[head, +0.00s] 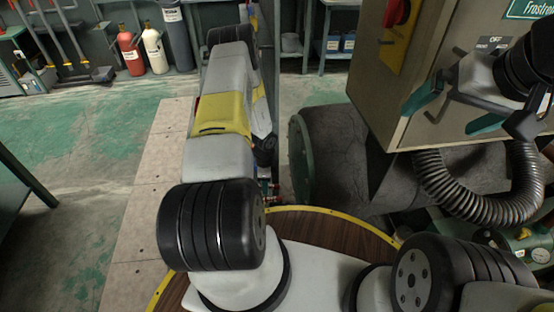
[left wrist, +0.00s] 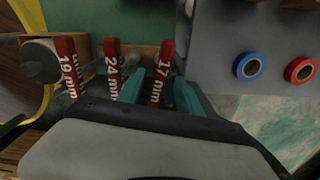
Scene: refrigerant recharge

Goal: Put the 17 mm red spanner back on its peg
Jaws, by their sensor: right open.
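The 17 mm red spanner (left wrist: 166,58) is in the left wrist view, its labelled red handle upright between my left gripper's teal fingers. My left gripper (left wrist: 162,85) looks open around it, with narrow gaps at the sides. Whether the spanner rests on its peg is hidden. The 24 mm red spanner (left wrist: 112,66) and the 19 mm red spanner (left wrist: 67,68) stand to its left in the same row. In the head view my left arm hides the left gripper and the spanners. My right gripper (head: 455,108) is open and empty in front of the grey cabinet.
The grey cabinet (head: 425,75) with a red knob and a corrugated hose (head: 470,205) fill the right of the head view. A round wooden table (head: 325,228) with a yellow rim lies below. Blue and red ringed ports (left wrist: 249,66) show beside the spanners.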

